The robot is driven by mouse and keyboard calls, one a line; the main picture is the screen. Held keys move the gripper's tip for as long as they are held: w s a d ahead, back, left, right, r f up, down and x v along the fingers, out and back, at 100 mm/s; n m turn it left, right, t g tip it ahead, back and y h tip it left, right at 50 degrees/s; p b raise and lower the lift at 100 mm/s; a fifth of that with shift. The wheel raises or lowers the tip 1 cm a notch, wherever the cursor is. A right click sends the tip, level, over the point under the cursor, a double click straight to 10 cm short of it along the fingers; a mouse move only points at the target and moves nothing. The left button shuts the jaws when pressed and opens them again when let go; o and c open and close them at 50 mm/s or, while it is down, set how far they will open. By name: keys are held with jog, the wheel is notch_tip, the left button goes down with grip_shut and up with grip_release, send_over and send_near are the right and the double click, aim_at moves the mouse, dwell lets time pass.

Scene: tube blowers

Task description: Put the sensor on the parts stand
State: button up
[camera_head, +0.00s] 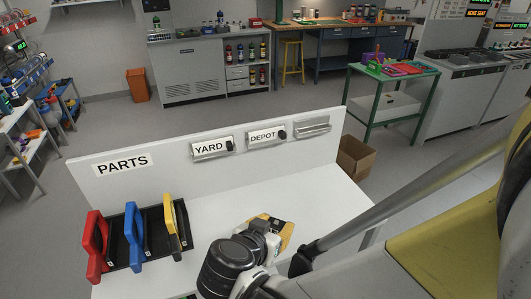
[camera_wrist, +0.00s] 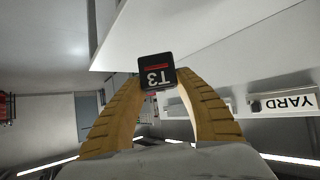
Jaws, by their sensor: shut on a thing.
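The sensor appears to be a small black block with a red stripe and the label T3 (camera_wrist: 157,72), seen in the wrist view. My gripper (camera_wrist: 158,82) has its two yellow ribbed fingers closed on it. In the head view my gripper (camera_head: 274,226) is over the right part of the white parts stand (camera_head: 215,208); its height above the top is hard to judge, and the sensor is hidden there. The stand has an upright back panel labelled PARTS (camera_head: 123,165).
Red (camera_head: 97,246), blue (camera_head: 135,238) and yellow (camera_head: 172,221) handled pieces with black parts stand at the left of the top. The panel carries YARD (camera_head: 207,148), DEPOT (camera_head: 263,137) and unlabelled (camera_head: 313,127) holders. The top's middle is clear. A cardboard box (camera_head: 354,158) stands behind.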

jog(key=w+a+f+b, duration=0.1)
jog(key=w+f, duration=0.1)
jog(key=w, duration=0.1)
jog(key=w+a+f+b, duration=0.1)
jog(key=w+f, duration=0.1)
jog(key=w, duration=0.1)
jog(key=w+a+f+b, duration=0.1)
jog(key=w+f+b, duration=0.1)
jog(key=w, duration=0.2)
jog(key=shift+w+f, duration=0.1)
jog(key=shift+f, duration=0.25)
notch_tip(320, 180, down, 4)
jog(key=b, duration=0.2)
jog(key=shift+b, duration=0.4)
jog(key=shift+r, duration=0.1)
jog(key=o, duration=1.1)
